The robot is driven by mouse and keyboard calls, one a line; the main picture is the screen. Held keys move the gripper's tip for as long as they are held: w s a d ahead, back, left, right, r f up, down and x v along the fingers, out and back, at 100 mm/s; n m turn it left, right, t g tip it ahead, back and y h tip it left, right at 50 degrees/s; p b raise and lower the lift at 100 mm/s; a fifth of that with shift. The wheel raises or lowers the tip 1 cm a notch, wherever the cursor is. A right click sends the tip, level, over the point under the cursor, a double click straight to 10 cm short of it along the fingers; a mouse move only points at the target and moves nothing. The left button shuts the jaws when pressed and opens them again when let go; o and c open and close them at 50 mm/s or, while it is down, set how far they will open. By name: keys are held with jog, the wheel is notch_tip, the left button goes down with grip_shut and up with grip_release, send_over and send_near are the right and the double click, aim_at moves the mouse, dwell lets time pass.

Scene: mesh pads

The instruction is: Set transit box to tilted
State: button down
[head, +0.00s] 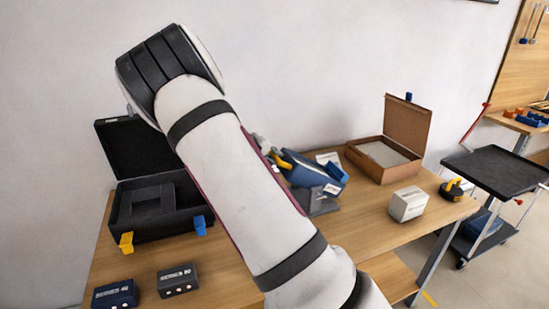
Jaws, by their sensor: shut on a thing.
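The transit box looks to be the black case (166,226) on the left of the bench. Its black lid (135,155) stands open and close to upright at the back, partly covered by my arm. A yellow latch (126,243) and a blue latch (200,225) are on its front. A dark raised insert shows inside. A small grey piece shows at the lid's top edge beside my arm; I cannot tell what it is. My gripper does not show; my arm crosses the middle of the view and hides what is behind it.
The wooden bench (235,285) also holds two dark small boxes (115,294) (178,280), a blue bag (310,170), an open brown box (370,165), a white carton (407,204) and a yellow-black item (452,189). A black cart (495,166) stands at right.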

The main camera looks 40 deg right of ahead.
jog(key=c, duration=1.6)
grip_release()
jog(key=shift+o, duration=0.2)
jog(key=v, duration=1.2)
jog(key=shift+s, duration=0.15)
